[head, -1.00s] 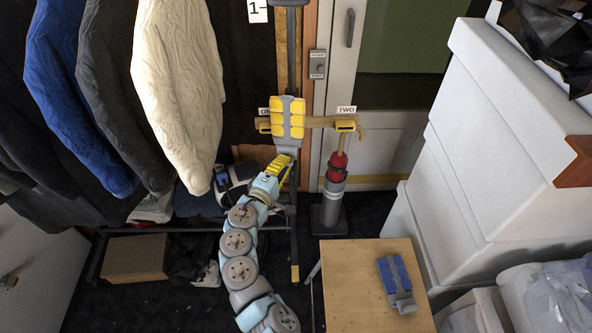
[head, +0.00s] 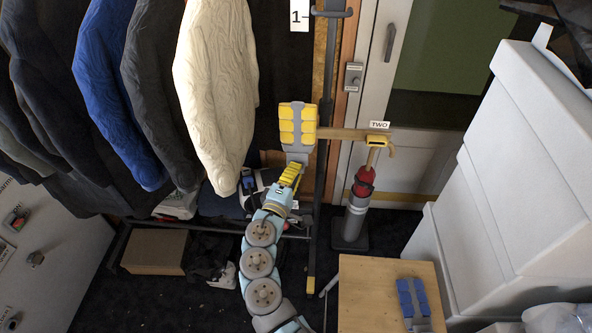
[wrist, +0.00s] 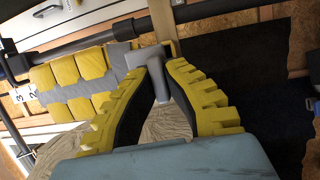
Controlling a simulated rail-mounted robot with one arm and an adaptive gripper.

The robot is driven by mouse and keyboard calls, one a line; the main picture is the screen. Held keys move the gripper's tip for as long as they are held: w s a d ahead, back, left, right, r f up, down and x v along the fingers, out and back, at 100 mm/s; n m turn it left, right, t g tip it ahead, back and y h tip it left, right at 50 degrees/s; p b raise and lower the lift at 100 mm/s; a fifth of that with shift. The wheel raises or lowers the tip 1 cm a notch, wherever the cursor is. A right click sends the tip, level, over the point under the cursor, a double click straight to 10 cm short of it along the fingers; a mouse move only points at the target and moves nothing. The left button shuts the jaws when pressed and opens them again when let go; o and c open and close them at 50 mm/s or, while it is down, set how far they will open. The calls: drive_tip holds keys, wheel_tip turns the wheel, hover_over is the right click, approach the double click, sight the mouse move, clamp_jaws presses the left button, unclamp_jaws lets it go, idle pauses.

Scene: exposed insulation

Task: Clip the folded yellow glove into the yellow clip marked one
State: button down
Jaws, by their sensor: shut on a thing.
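The folded yellow glove (head: 298,126), grey with yellow pads, is upright in front of the left end of a wooden bar (head: 345,134). My gripper (head: 293,164) is shut on its grey lower end. In the wrist view the fingertips (wrist: 160,66) close on that grey end, and the glove (wrist: 83,80) extends left. The yellow clip marked two (head: 377,140) is on the bar at right, under its label. The clip marked one and its label are not visible now; the glove covers that end of the bar. I cannot tell whether the glove touches the clip.
Hanging jackets (head: 213,90) are close on the left. A dark upright pole (head: 327,90) stands behind the glove. A red-topped item in a grey stand (head: 358,205) is below clip two. A blue-padded glove (head: 413,300) lies on a wooden table (head: 370,290). White boxes (head: 520,170) fill the right.

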drive_tip(key=shift+r+p, duration=0.2)
drive_tip(key=shift+p, duration=0.5)
drive_tip(key=shift+w+f+b, duration=0.2)
drive_tip(key=shift+f+b, duration=0.05)
drive_tip(key=shift+b, duration=0.1)
drive_tip(key=shift+w+d+r+b, duration=0.1)
drive_tip(key=shift+w+b, duration=0.65)
drive_tip(key=shift+w, duration=0.6)
drive_tip(key=shift+w+d+b, duration=0.1)
drive_tip(key=shift+w+b, duration=0.6)
drive_tip(key=shift+w, duration=0.65)
drive_tip(key=shift+w+d+b, duration=0.15)
drive_tip(key=shift+w+b, duration=1.55)
drive_tip(key=shift+w, duration=0.05)
drive_tip(key=c, duration=1.2)
unclamp_jaws()
drive_tip(key=shift+o, duration=0.2)
drive_tip(key=shift+v, duration=5.95)
